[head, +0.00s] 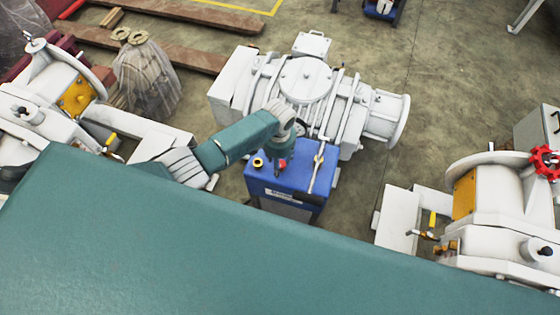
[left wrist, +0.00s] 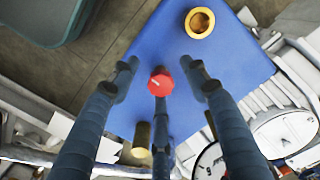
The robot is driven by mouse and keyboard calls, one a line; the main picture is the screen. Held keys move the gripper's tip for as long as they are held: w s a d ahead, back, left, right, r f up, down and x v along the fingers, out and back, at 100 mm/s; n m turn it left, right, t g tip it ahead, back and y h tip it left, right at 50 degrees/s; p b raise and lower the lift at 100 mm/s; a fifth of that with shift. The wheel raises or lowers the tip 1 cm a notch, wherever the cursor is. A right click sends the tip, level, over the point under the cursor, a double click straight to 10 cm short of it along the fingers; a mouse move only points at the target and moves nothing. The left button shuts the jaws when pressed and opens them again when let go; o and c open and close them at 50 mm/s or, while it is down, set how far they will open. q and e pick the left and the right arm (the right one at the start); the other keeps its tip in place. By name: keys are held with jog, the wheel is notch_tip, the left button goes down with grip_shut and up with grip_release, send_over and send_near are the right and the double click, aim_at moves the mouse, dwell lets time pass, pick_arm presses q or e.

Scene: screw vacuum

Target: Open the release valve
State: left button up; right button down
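A small red knob (left wrist: 161,83) with a white mark, which looks like the release valve, stands on top of a blue box (left wrist: 165,40). It also shows in the head view (head: 282,163), partly behind my gripper. My left gripper (left wrist: 160,68) is open above the box, its dark fingers spread to the left, right and near side of the knob. I cannot tell whether any finger touches it. In the head view my left gripper (head: 284,152) points down over the blue box (head: 285,190). My right gripper is not in view.
A brass ring fitting (left wrist: 199,22) sits on the box near the knob. A large white pump (head: 305,85) stands right behind the box. White machines flank it, the right one with a red handwheel (head: 545,162). Wooden beams (head: 160,48) lie at back left.

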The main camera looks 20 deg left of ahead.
pick_arm(q)
jog(key=shift+w+d+r, duration=0.1)
jog(key=shift+d, duration=0.05)
jog(key=shift+r, duration=0.25)
notch_tip(320, 180, up, 11)
jog(key=shift+r, duration=0.2)
dwell(0.5)
